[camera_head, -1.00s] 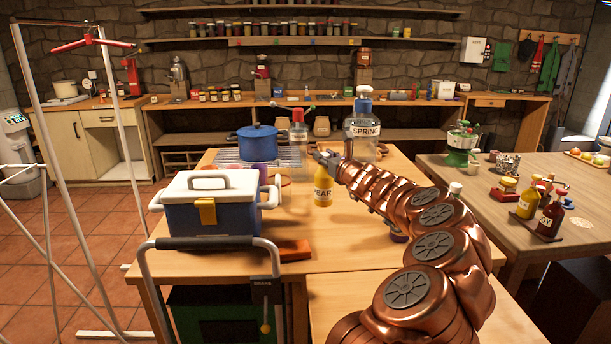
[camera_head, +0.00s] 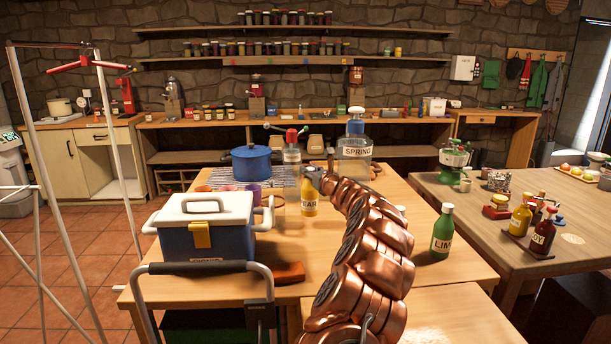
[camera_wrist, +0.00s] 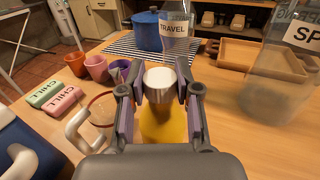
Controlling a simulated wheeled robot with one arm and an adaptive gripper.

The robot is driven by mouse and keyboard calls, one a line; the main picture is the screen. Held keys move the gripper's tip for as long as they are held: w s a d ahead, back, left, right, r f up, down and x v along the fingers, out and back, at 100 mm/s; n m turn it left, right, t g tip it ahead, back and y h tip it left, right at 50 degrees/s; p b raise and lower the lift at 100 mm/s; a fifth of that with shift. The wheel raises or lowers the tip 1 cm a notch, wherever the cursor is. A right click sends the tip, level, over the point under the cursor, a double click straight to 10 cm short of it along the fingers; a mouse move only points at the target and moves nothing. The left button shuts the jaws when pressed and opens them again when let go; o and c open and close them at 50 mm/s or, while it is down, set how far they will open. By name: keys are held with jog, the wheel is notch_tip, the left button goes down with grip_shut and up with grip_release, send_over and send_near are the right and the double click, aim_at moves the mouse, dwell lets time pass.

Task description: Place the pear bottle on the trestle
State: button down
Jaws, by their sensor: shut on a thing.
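The pear bottle (camera_head: 309,198), yellow with a white label, is upright over the wooden table (camera_head: 345,270). My gripper (camera_head: 316,176) reaches it from the right and is shut on its top. In the wrist view my gripper (camera_wrist: 160,95) has a finger on each side of the pale cap, with the yellow pear bottle (camera_wrist: 163,125) below. Whether the bottle's base touches the table is hard to tell. No thing is labelled as the trestle; a second wooden table (camera_head: 445,190) stands at the right.
A blue cooler (camera_head: 207,232) stands front left. Behind are a blue pot (camera_head: 252,164), a travel bottle (camera_head: 291,156) and a large spring bottle (camera_head: 354,150). A green lime bottle (camera_head: 442,232) stands right of my arm. The right table carries a yellow bottle (camera_head: 521,217) and a soy bottle (camera_head: 543,232).

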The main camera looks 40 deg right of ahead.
jog(key=w+d+f+p, duration=0.1)
jog(key=w+d+f, duration=0.2)
jog(key=w+f, duration=0.1)
jog(key=shift+w, duration=0.8)
jog(key=shift+f, duration=0.2)
jog(key=c, duration=0.8)
grip_release()
